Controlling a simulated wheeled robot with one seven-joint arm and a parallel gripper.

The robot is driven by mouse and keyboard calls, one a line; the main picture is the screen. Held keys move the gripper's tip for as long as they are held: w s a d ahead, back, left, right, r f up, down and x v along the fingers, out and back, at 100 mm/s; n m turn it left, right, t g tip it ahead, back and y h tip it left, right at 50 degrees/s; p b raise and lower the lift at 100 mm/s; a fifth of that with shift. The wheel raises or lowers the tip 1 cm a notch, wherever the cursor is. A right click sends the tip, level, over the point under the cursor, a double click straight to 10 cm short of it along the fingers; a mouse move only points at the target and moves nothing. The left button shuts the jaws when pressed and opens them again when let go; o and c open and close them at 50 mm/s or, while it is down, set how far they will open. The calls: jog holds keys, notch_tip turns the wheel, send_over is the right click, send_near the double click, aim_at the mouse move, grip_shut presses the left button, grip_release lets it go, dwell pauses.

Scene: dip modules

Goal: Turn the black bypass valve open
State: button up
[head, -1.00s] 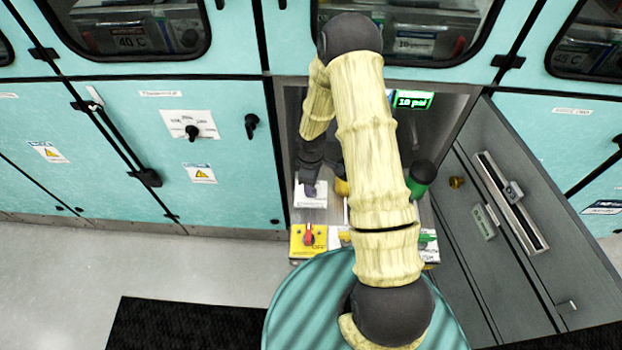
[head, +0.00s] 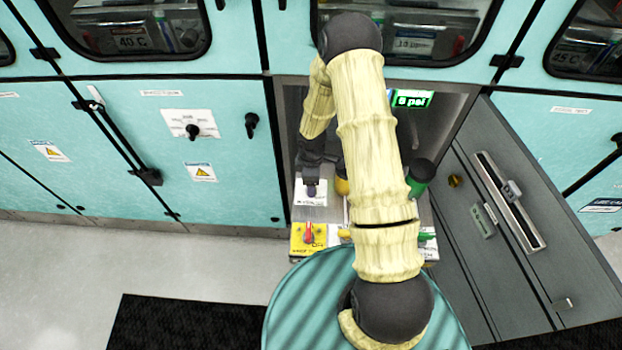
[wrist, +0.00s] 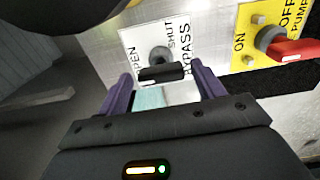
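The black bypass valve handle (wrist: 160,74) sits on a white plate (wrist: 205,40) lettered OPEN, SHUT and BYPASS in the wrist view. The handle lies crosswise in that view, below its round grey hub. My gripper (wrist: 160,72) has its two purple fingers apart, one on each side of the handle. Small gaps seem to show at both ends; I cannot tell whether either finger touches it. In the head view my gripper (head: 311,190) is over the white plate (head: 311,199) and hides the handle.
A yellow plate (head: 299,246) with a red pump lever (head: 309,232) lies just in front of the white plate. Yellow (head: 341,187) and green (head: 421,174) knobs stand to the right, partly behind my arm. A pressure display (head: 412,99) glows green above. A grey cabinet door (head: 520,220) stands at right.

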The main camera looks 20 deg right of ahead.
dwell(0.3)
notch_tip(320, 180, up, 17)
jog(key=shift+r+p, duration=0.2)
jog(key=shift+p, duration=0.15)
dwell(0.6)
jog(key=s+r+m+t, duration=0.1)
jog(key=s+r+m, duration=0.2)
jog(key=s+m, duration=0.1)
jog(key=s+r+m, duration=0.4)
jog(key=s+m, duration=0.1)
jog(key=s+r+m+t, duration=0.1)
jog(key=s+r+m, duration=0.3)
jog(key=s+m, duration=0.1)
jog(key=shift+s+r+m+t, duration=0.15)
jog(key=shift+s+m+t, duration=0.1)
jog(key=shift+m+t, duration=0.05)
